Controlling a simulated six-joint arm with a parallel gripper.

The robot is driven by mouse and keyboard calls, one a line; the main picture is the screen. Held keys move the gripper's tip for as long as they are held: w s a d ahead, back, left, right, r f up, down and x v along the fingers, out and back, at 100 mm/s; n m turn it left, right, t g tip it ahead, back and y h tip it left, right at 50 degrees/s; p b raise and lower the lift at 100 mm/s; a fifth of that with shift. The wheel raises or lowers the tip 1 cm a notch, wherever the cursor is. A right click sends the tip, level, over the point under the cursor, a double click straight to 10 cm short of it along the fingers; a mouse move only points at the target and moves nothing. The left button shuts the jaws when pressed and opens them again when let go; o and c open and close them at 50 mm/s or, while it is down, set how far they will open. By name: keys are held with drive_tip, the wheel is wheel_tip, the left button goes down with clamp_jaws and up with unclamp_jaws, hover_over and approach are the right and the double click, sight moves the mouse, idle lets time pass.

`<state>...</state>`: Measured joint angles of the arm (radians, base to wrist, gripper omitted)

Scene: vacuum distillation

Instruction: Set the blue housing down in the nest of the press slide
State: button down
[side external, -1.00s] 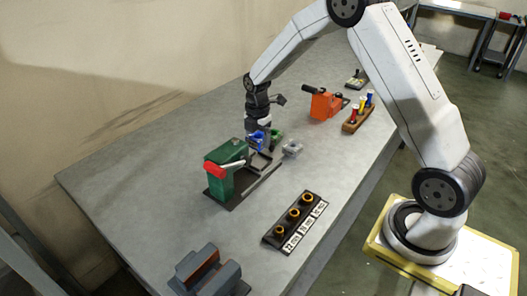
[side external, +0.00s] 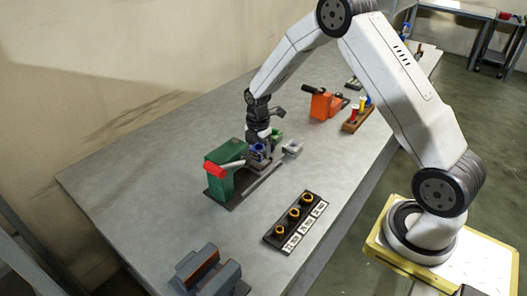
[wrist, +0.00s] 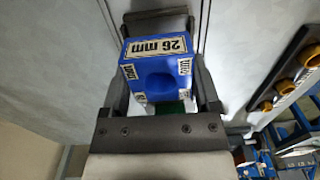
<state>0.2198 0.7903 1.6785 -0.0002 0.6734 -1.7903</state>
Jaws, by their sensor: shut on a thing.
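The blue housing (wrist: 150,75) carries a "26 mm" label and smaller side labels, with a round recess in its face. My gripper (wrist: 160,85) is shut on it, one finger on each side. In the side view, the housing (side external: 257,151) is under my gripper (side external: 259,146), at the slide end of the green press (side external: 222,172) with its red handle. The press slide's nest is mostly hidden by the gripper and housing. I cannot tell whether the housing touches the nest or is just above it.
A green part (side external: 276,135) and a pale grey block (side external: 292,147) stand close to the right of the gripper. A black tray with orange rings (side external: 293,213) lies in front. An orange tool (side external: 322,104) stands behind.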

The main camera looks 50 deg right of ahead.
drive_tip(key=shift+f, duration=0.75)
drive_tip(key=shift+f, duration=0.45)
idle(0.9)
unclamp_jaws()
idle(0.3)
drive_tip(key=shift+r, duration=3.5)
